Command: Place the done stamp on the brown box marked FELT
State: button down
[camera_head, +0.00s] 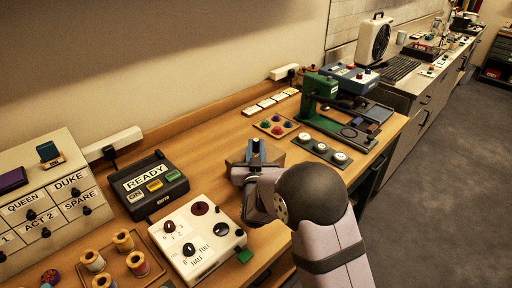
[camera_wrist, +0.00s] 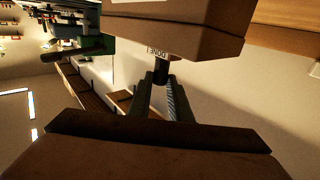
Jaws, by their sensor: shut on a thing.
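My gripper (camera_head: 257,154) is raised over the middle of the table and shut on the done stamp. In the wrist view its fingertips (camera_wrist: 160,88) close on the stamp's dark handle (camera_wrist: 161,70). Small lettering that looks like DONE, turned over, shows just beyond the handle. It borders a large brown boxy shape (camera_wrist: 205,40) at the top; I cannot tell whether that is the stamp's body or the box. In the head view a small blue-grey part (camera_head: 256,146) shows between the fingers. I cannot read FELT anywhere.
A green press (camera_head: 318,100) stands right of my gripper, with a tray of coloured buttons (camera_head: 277,125) and a strip of white knobs (camera_head: 320,149) nearby. A READY device (camera_head: 155,184), a white control box (camera_head: 197,236) and thread spools (camera_head: 123,240) are left.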

jog(key=shift+f, duration=0.2)
jog(key=c, duration=1.6)
grip_release()
jog(key=shift+c, duration=0.2)
jog(key=shift+r, duration=0.25)
jog(key=s+b, duration=0.2)
jog(key=s, duration=1)
jog(key=shift+b, duration=0.3)
